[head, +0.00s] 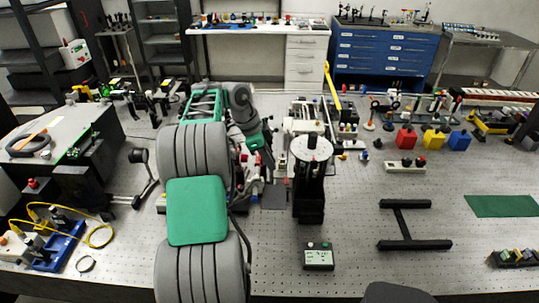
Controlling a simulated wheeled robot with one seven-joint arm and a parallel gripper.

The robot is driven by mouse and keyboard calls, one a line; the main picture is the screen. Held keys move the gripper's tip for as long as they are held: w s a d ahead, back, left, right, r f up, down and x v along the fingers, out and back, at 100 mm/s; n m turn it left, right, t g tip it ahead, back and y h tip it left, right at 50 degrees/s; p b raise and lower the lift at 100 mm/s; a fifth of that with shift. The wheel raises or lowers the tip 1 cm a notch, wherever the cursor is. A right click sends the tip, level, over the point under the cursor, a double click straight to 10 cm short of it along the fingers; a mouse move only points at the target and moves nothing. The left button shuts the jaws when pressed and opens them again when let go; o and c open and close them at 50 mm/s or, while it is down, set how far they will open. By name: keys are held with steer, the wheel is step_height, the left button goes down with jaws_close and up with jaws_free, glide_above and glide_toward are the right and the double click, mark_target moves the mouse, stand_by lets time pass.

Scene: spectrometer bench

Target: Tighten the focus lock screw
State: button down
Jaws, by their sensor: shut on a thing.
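The spectrometer stands mid-bench, with a round white disc (311,148) on a black column and base (309,202). My gripper (258,178) points down just left of the disc, at the end of my grey and green arm. It is small and partly covered by my own arm links. It is shut on a small part at the spectrometer's left side, which I take as the focus lock screw. The screw itself is too small and too hidden to make out.
A small dark control box (318,256) sits in front of the spectrometer. A black H-shaped stand (408,225) lies to the right, with red (405,138), yellow (433,138) and blue (459,140) blocks behind it. The perforated bench top (350,225) is bare between.

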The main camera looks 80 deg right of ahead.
steer(key=shift+d+m+y+p, duration=0.1)
steer(key=shift+m+y+p, duration=0.3)
steer(key=shift+m, duration=0.5)
steer(key=c, duration=1.4)
jaws_free()
